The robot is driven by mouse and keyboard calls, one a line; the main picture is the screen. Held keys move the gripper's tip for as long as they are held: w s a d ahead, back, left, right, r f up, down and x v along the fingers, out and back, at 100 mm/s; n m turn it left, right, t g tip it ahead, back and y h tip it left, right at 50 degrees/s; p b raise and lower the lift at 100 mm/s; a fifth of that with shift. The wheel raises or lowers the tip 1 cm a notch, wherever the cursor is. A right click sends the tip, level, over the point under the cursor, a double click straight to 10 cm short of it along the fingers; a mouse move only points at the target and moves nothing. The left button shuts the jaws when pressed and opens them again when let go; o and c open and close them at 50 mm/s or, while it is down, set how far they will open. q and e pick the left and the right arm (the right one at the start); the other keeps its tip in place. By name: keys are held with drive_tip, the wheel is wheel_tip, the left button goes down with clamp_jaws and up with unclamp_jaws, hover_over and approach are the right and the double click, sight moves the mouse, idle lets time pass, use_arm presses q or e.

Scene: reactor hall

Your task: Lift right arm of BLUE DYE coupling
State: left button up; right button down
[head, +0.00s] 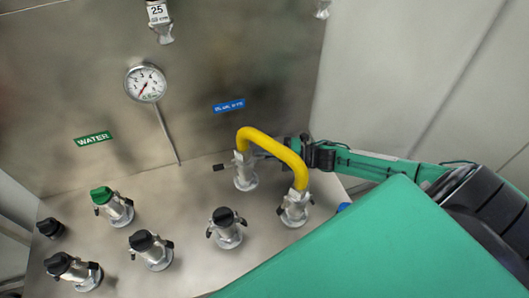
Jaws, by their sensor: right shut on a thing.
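The blue dye coupling (245,173) is a silver fitting on the steel panel, below the blue label (229,106). One end of a yellow hose (268,143) joins its top. Its left arm (219,167) sticks out to the left with a black tip. My right gripper (288,146) comes in from the right, just behind the yellow hose. It is shut at the right side of the coupling, apparently on the coupling's right arm, which the hose and the fingers mostly hide. My left gripper is out of view.
The hose's other end sits on a second coupling (295,208) close in front. Black-capped couplings (228,228) and a green-capped one (113,207) stand to the left. A gauge (145,83) and the green WATER label (93,138) are on the back wall. My own green arm fills the lower right.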

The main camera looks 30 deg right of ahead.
drive_tip(key=shift+r+n+g+h+p, duration=0.3)
drive_tip(key=shift+r+g+h+p, duration=0.1)
drive_tip(key=shift+h+p, duration=0.25)
drive_tip(key=shift+f, duration=0.15)
drive_tip(key=c, duration=1.5)
unclamp_jaws()
drive_tip(key=shift+c, duration=0.2)
